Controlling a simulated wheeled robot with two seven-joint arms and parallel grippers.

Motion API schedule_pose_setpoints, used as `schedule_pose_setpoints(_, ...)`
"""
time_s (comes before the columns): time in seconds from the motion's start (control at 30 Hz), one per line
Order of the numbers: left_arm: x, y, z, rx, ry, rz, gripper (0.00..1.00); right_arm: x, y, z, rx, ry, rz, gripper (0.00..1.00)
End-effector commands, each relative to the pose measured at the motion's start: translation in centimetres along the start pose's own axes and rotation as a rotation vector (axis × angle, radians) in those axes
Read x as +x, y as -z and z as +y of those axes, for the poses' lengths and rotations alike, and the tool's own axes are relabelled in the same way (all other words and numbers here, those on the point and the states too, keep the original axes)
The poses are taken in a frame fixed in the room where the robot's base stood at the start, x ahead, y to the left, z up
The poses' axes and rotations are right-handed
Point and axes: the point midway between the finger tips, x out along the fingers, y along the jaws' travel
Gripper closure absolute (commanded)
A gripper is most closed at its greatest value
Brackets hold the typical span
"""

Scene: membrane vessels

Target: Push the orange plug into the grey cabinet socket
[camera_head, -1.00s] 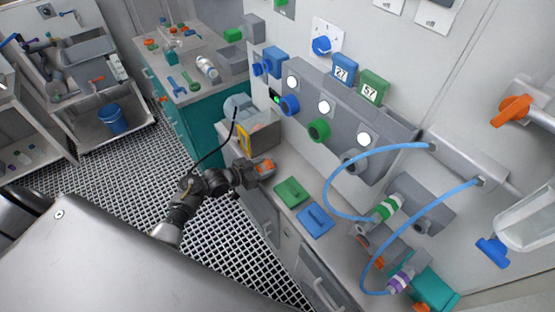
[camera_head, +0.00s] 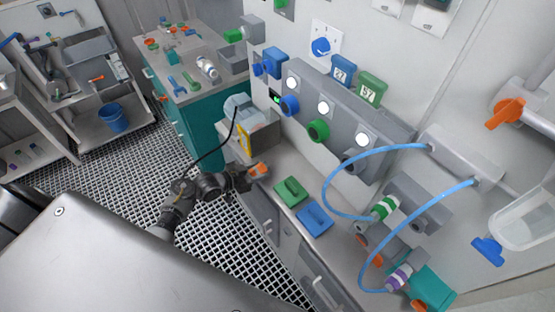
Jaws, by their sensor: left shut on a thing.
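My left gripper (camera_head: 250,172) reaches in from the left, low in front of the bench with the grey box. It is shut on the orange plug (camera_head: 259,169), which shows at its tip; the fingers hide part of it. A grey box (camera_head: 262,137) with a yellow-framed face stands on the bench just beyond the plug, and the plug appears apart from it. I cannot make out the socket opening, nor tell which grey housing holds it. A black cable (camera_head: 214,153) runs from near the box down to my left arm. My right gripper is out of view.
A green block (camera_head: 290,192) and a blue block (camera_head: 315,219) lie on the bench right of the gripper. A grey wall panel (camera_head: 340,125) has several round knobs. Blue hoses (camera_head: 420,206) loop at the right. A teal cabinet (camera_head: 198,127) stands behind; grated floor is open at left.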

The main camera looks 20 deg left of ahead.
Motion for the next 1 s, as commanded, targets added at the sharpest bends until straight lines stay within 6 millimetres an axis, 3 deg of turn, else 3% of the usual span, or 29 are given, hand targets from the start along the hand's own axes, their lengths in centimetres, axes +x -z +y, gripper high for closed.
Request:
schedule_pose_setpoints(0.03, -0.1, -0.9, 0.2, -0.007, -0.002, -0.019, 0.92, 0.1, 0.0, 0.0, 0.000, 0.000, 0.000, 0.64)
schedule_pose_setpoints(0.13, -0.2, -0.8, 0.2, -0.007, -0.003, -0.019, 0.92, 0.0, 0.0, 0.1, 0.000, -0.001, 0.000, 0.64)
schedule_pose_setpoints(0.33, -0.9, 1.4, 0.2, -0.006, -0.003, -0.017, 0.92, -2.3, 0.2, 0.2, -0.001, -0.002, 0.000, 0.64)
schedule_pose_setpoints(0.67, -0.7, 1.9, 0.0, 0.001, -0.004, -0.007, 0.92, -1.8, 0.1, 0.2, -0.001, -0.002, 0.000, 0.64)
schedule_pose_setpoints(0.77, -0.8, 3.4, -0.4, 0.012, -0.017, -0.003, 0.92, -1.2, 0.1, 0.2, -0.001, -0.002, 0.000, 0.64)
schedule_pose_setpoints(0.83, -1.1, 5.4, -0.8, 0.025, -0.035, -0.001, 0.92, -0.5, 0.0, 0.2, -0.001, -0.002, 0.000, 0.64)
schedule_pose_setpoints(1.0, -3.0, 12.3, 0.2, 0.071, -0.133, -0.001, 0.92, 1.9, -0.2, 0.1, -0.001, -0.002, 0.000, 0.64)
